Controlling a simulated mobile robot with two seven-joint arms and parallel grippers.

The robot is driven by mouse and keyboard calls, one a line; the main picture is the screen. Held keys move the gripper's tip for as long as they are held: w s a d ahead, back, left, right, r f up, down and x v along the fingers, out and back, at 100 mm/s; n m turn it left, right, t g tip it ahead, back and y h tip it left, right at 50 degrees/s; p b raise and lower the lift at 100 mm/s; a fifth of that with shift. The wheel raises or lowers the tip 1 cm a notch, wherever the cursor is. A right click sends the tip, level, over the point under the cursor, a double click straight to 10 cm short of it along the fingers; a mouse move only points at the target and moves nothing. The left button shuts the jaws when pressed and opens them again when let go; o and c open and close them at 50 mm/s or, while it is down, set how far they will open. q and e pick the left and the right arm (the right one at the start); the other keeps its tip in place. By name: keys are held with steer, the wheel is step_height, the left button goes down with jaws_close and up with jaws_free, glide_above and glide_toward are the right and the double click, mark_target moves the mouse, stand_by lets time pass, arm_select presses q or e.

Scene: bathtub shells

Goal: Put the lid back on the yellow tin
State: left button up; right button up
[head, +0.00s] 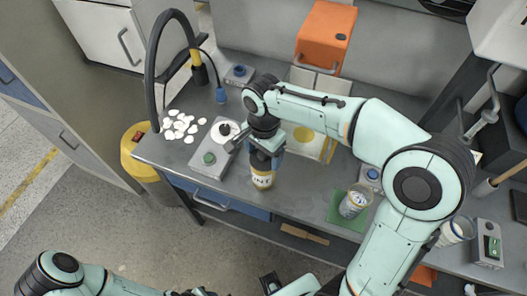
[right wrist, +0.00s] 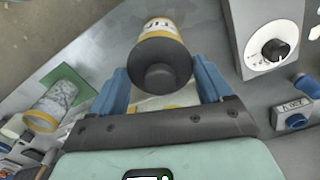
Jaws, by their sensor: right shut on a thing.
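The yellow tin (head: 262,181), white-labelled with yellow bands, is near the bench's front edge, below my right gripper (head: 266,150). In the right wrist view the tin (right wrist: 165,27) is straight ahead, between the blue fingers of the same gripper (right wrist: 163,88). A dark grey round piece (right wrist: 164,76), which looks like the lid, sits between these fingers, in line with the tin's yellow rim. My right gripper is shut on it. I cannot tell whether it is seated on the rim or just above it.
A hot plate (head: 206,158) and scattered white shells (head: 178,125) lie left of the tin. An orange box (head: 325,35) is at the back. The bench between tin and mat is mostly clear.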

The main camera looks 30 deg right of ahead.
stand_by(0.3)
steer(key=o, duration=0.9)
steer(key=shift+o, duration=0.2)
steer(key=shift+r+p, duration=1.25)
steer(key=shift+r, duration=0.75)
steer(key=shift+r+p, duration=0.85)
steer(key=shift+r, duration=0.7)
arm_select(q)
steer(key=w+r, duration=0.4)
steer(key=r, duration=0.1)
steer(key=shift+r, duration=0.15)
arm_select(e)
steer(key=shift+f, duration=0.1)
jaws_close()
